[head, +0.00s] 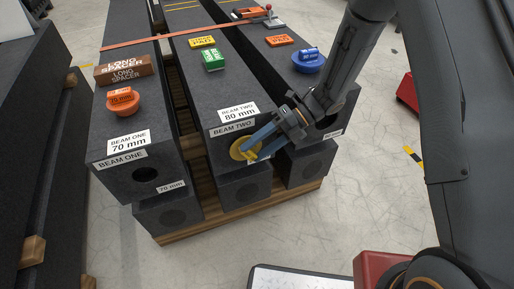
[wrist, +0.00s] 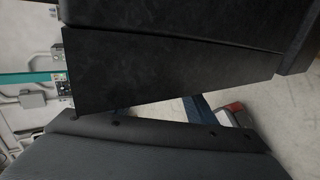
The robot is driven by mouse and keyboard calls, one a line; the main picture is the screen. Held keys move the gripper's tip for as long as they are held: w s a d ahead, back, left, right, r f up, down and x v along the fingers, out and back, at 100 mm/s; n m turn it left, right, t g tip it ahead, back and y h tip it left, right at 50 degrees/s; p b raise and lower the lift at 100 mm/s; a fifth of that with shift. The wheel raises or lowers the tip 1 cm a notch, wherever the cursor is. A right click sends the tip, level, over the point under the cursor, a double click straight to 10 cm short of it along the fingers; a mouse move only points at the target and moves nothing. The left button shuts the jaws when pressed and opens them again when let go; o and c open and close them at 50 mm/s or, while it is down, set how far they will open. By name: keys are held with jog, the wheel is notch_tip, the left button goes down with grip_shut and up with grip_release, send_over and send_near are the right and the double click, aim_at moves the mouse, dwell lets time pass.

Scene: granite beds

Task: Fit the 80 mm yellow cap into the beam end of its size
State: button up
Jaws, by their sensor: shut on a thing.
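The yellow cap (head: 240,149) is at the front end face of beam two (head: 233,110), labelled 80 mm, in the head view. It covers the place where the hole would be, so the hole is hidden. How deep the cap sits, or whether it only touches the face, I cannot tell. My gripper (head: 254,146), with blue fingers, is shut on the yellow cap and reaches in from the right. In the wrist view dark surfaces fill most of the picture and I cannot make out the cap.
Beam one (head: 135,150), labelled 70 mm, has an open hole. An orange cap (head: 123,101) and a brown long spacer (head: 124,74) lie on it. A green block (head: 213,60) lies on beam two. A blue cap (head: 309,63) sits on the right beam.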

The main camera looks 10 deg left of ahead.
jog(key=shift+w+a, duration=0.25)
jog(key=shift+w, duration=0.3)
jog(key=shift+a+r, duration=0.1)
jog(key=shift+r, duration=0.1)
dwell(0.6)
jog(key=shift+s+d+f, duration=0.15)
jog(key=shift+s+d, duration=0.05)
jog(key=shift+s, duration=0.15)
jog(key=o, duration=1.1)
jog(key=shift+o, duration=0.2)
jog(key=shift+d, duration=0.1)
